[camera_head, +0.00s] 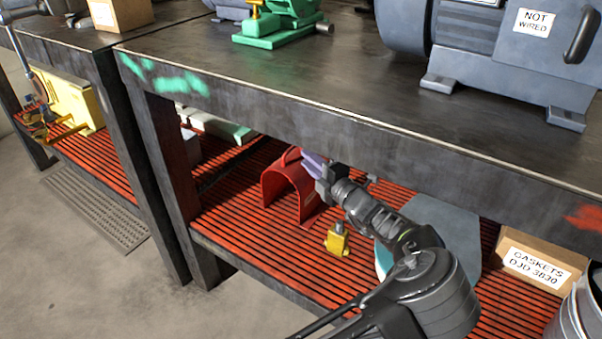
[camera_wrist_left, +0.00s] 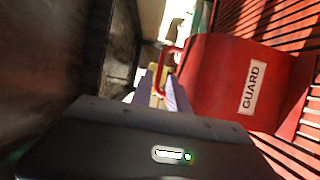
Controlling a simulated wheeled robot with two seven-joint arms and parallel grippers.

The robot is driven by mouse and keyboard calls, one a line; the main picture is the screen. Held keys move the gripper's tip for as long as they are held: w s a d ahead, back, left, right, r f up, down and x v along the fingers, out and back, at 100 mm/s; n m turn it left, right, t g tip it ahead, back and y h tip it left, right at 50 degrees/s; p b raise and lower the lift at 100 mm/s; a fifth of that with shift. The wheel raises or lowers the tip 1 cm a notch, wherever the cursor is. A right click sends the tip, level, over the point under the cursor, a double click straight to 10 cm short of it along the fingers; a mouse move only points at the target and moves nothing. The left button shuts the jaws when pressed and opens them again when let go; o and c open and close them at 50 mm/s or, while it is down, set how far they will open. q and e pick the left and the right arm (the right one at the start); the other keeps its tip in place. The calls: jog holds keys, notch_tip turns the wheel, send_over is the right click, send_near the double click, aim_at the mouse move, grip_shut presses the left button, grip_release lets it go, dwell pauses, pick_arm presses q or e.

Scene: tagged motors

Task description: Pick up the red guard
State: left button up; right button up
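The red guard (camera_head: 284,183) is an arched shell with a handle on top. It stands on the red slatted lower shelf under the bench. In the left wrist view the guard (camera_wrist_left: 215,80) fills the right side, with a white GUARD label. My left gripper (camera_head: 312,165) reaches under the bench top to the guard's upper part. In the wrist view its lavender fingers (camera_wrist_left: 162,92) are apart, with the red handle (camera_wrist_left: 164,72) at the gap between them. Contact with the handle cannot be told. My right gripper is not in view.
The bench top's front edge (camera_head: 330,118) hangs just above my left arm. A small yellow block (camera_head: 338,241) stands in front of the guard. A grey plate (camera_head: 440,235) and a GASKETS box (camera_head: 540,268) are to the right. A bench leg (camera_head: 165,185) stands left.

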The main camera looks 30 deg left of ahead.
aim_at(293, 148)
pick_arm(q)
jog(key=shift+s, duration=0.1)
jog(key=shift+a, duration=0.1)
jog(key=shift+b+x, duration=0.35)
jog(key=shift+x, duration=0.45)
jog(key=shift+w+a, duration=0.2)
jog(key=shift+a, duration=0.2)
jog(key=shift+a+f+b, duration=0.1)
jog(key=shift+a+b, duration=0.2)
jog(key=shift+a, duration=0.05)
jog(key=b+x, duration=0.1)
jog(key=x, duration=0.3)
jog(key=shift+w+a+b, duration=0.1)
jog(key=shift+a+b, duration=0.05)
jog(key=shift+b, duration=0.25)
jog(key=shift+a, duration=0.1)
